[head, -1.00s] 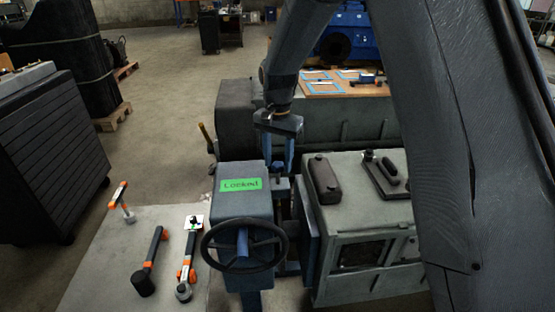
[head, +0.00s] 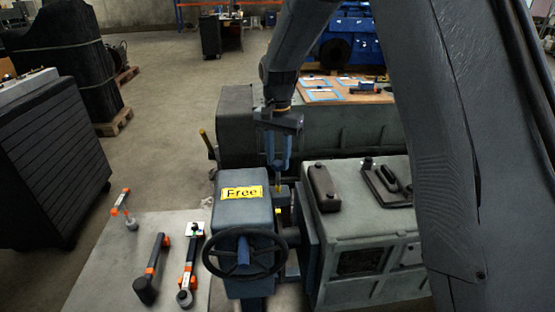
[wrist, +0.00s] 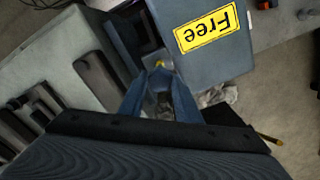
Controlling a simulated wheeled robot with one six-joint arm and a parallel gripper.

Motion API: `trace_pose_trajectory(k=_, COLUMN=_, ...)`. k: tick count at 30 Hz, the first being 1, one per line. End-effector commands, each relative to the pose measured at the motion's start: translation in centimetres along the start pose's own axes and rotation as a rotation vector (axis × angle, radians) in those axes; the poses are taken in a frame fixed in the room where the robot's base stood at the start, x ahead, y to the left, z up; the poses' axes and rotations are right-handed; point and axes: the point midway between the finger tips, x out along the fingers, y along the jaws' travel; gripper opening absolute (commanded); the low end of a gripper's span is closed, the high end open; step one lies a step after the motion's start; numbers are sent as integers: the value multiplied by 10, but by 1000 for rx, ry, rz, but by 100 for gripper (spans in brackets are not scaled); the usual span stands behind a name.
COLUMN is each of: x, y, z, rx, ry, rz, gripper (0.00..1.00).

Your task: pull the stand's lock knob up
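The stand's blue gearbox head (head: 243,212) carries a yellow label (head: 242,192) reading "Free"; the label shows upside down in the wrist view (wrist: 206,28). My gripper (head: 278,166) points down just behind and right of this box. A yellow piece of the lock knob (wrist: 159,64) shows at the fingertips. A thin yellow stem shows below the fingers in the head view.
A black handwheel (head: 245,254) is on the front of the stand. A grey engine block (head: 370,225) with black parts on top stands close on the right. A grey table (head: 110,280) at lower left holds several orange-and-black tools.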

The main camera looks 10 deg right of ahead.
Motion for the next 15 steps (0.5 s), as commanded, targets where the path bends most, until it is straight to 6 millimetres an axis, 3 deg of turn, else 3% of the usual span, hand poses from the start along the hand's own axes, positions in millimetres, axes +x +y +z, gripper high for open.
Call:
trace_pose_trajectory(k=1, x=-4, y=-1, z=-2, rx=0, ry=6, rz=-5, gripper=38)
trace_pose_trajectory(k=3, x=-4, y=-1, z=-2, rx=0, ry=5, rz=-5, gripper=48)
trace_pose_trajectory(k=15, x=-10, y=-2, z=-2, rx=-1, ry=6, rz=-6, gripper=48)
